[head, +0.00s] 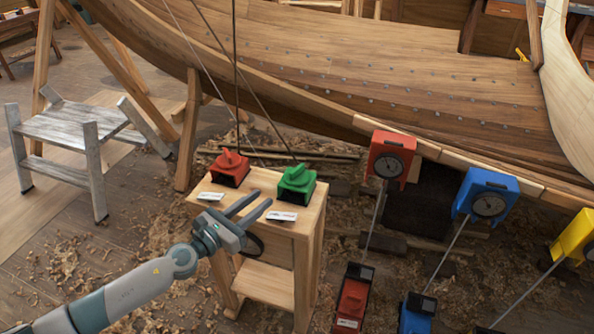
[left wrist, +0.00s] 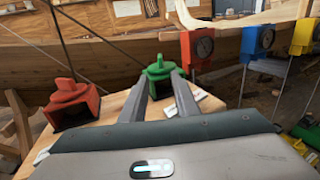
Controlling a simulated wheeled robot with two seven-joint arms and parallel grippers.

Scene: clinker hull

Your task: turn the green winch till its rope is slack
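The green winch (head: 296,184) sits at the right of the small wooden stand's top, with a green knob on it. A dark rope (head: 250,92) runs straight up and left from it and looks taut. In the left wrist view the green winch (left wrist: 157,68) shows beyond and between my fingertips. My left gripper (head: 264,197) is open and empty, short of the winch and apart from it, over the stand's front. My right gripper is in neither view.
The red winch (head: 230,168) stands left of the green one on the stand (head: 308,222). White labels (head: 281,216) lie before the winches. Red (head: 390,158), blue (head: 485,193) and yellow (head: 577,236) dial boxes stand right. The wooden hull (head: 330,60) rises behind.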

